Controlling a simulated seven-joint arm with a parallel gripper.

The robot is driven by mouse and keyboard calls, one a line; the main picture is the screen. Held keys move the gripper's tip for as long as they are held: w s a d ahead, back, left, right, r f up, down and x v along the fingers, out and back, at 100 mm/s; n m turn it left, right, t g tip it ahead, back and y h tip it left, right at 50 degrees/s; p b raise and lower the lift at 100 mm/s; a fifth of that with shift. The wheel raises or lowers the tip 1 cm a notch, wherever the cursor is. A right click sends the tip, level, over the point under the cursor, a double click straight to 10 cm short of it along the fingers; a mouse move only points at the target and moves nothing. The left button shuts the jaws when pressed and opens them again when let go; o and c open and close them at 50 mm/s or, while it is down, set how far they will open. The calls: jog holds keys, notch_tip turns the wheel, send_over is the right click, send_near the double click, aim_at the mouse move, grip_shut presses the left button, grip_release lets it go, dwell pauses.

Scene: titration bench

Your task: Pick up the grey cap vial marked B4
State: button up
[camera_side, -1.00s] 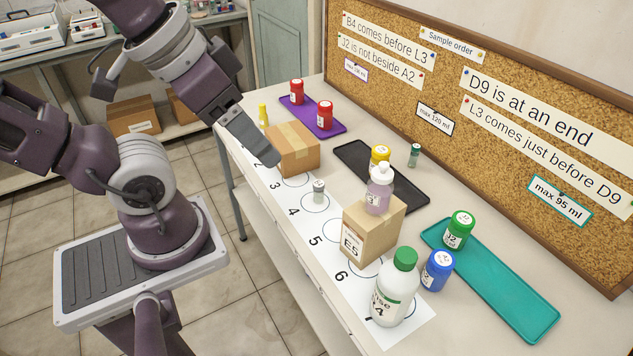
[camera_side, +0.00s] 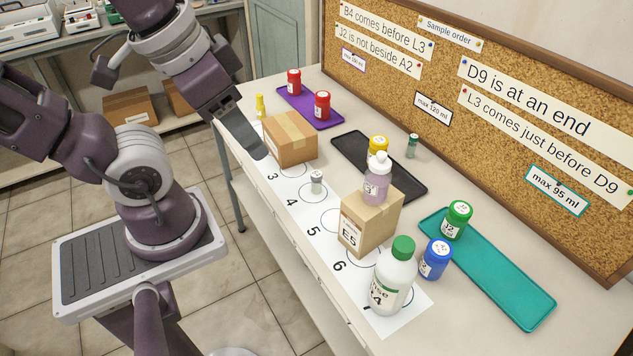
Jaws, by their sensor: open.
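A small vial with a grey cap (camera_side: 316,182) stands upright on the white numbered strip (camera_side: 322,259), near numbers 3 and 4. Its marking is too small to read. My gripper (camera_side: 259,151) hangs over the strip's far-left edge, just left of a cardboard box (camera_side: 290,138). It is open, seen nearly side-on, with nothing visible in it. It is apart from the grey cap vial, up and left of it in the picture.
A second box marked E5 (camera_side: 369,226) carries a pinkish bottle (camera_side: 376,183). A green-capped white bottle (camera_side: 393,278) stands at the strip's near end. Purple (camera_side: 327,121), black (camera_side: 411,188) and teal (camera_side: 505,283) trays lie behind, below the corkboard (camera_side: 520,80).

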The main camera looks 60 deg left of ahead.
jog(key=s+a+f+m+g+y, duration=0.1)
jog(key=a+f+m+g+y, duration=0.3)
jog(key=a, duration=0.4)
jog(key=s+a+f+m+g+y, duration=0.2)
jog(key=a+g+y, duration=0.2)
jog(key=a+y, duration=0.3)
jog(key=m+t, duration=1.4)
jog(key=m, duration=0.6)
send_over(315, 181)
jog(key=s+a, duration=0.1)
jog(key=a, duration=0.2)
notch_tip(315, 181, down, 13)
jog(key=d+f+m+h, duration=0.1)
jog(key=f, duration=0.2)
jog(key=d+f+m+h, duration=0.1)
jog(key=f, duration=0.2)
jog(key=d+f+m+h, duration=0.1)
jog(key=f+h, duration=0.1)
jog(key=f, duration=0.1)
jog(key=shift+s+d+f+t, duration=0.1)
jog(key=shift+s+d+t, duration=0.2)
jog(key=shift+d+t, duration=0.1)
jog(key=shift+w+a+f, duration=0.1)
jog(key=shift+w+f, duration=0.1)
jog(key=shift+f, duration=0.15)
jog(key=x, duration=0.6)
jog(key=shift+a+f, duration=0.1)
jog(key=shift+f, duration=0.35)
grip_shut()
